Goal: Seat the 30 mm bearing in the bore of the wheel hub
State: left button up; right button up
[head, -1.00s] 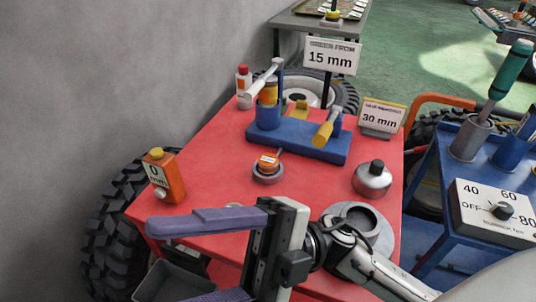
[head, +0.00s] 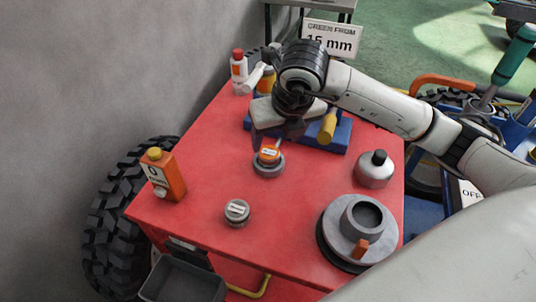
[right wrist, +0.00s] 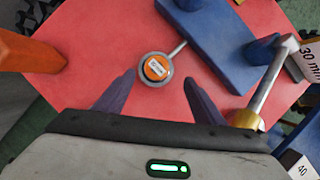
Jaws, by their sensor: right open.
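The wheel hub (head: 336,236) stands at the red bench's near right corner, its dark round bore facing up and an orange tag on its flange. A small grey ring-shaped part with a pale label (head: 237,213) lies left of it; its print is unreadable. A round grey part with an orange labelled top (head: 268,162) sits farther back; it shows in the right wrist view (right wrist: 155,68) with a thin rod. I cannot tell which is the 30 mm bearing. My right gripper (head: 285,130) is open above the bench's back middle, fingers either side of the orange-topped part in the wrist view. My left gripper is unseen.
A blue stand (head: 340,139) with upright tools is at the back, partly behind my right arm. An orange can (head: 165,176) stands at left, a grey flask (head: 375,171) at right, a red-capped bottle (head: 239,72) at back left.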

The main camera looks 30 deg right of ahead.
aim_at(269, 151)
jog(key=shift+a+p+x, duration=0.1)
jog(key=shift+p+x, duration=0.15)
jog(key=shift+x, duration=1.45)
jog(key=shift+a+p+x, duration=0.15)
jog(key=shift+p+x, duration=0.1)
jog(key=shift+x, duration=1.45)
jog(key=shift+w, duration=0.2)
jog(key=c, duration=1.4)
jog(key=shift+w+r, duration=0.1)
jog(key=shift+r, duration=0.05)
grip_shut()
